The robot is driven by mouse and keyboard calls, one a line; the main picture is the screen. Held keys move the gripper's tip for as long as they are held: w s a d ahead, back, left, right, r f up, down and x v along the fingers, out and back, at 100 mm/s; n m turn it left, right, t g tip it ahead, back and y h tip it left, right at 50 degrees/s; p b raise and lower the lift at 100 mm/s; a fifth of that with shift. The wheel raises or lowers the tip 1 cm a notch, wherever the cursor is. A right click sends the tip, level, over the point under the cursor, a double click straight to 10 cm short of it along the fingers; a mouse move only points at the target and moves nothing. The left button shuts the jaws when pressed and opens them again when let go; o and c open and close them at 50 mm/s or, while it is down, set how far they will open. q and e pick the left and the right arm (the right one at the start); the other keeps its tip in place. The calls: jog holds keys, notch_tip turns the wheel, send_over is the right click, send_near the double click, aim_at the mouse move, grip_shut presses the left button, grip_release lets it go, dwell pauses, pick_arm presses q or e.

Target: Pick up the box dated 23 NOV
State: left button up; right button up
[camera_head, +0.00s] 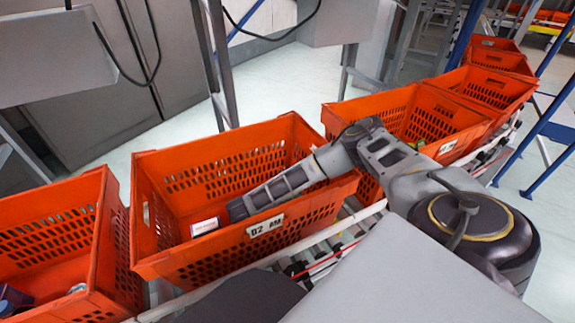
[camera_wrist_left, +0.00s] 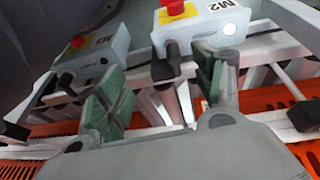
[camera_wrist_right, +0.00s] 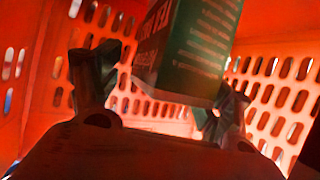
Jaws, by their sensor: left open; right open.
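My right arm reaches down into the middle orange tote (camera_head: 215,265), whose label seems to read 02 AM. In the right wrist view, a box (camera_wrist_right: 205,50) with a green face and a paler lettered face is between the fingers of my open right gripper (camera_wrist_right: 160,92). No date is readable on it. In the head view, a small white and red box (camera_head: 205,226) shows at the end of my right arm; the fingers are hidden there. My left gripper (camera_wrist_left: 157,95) is open and empty in the left wrist view, and out of the head view.
More orange totes stand in line: one at left (camera_head: 55,240) with a few items, others at right (camera_head: 425,115). In the left wrist view, control boxes marked M2 (camera_wrist_left: 205,28) and M3 (camera_wrist_left: 95,55) with red buttons stand close to the left fingers, above conveyor rails.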

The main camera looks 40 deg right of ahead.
grip_shut()
dwell(0.7)
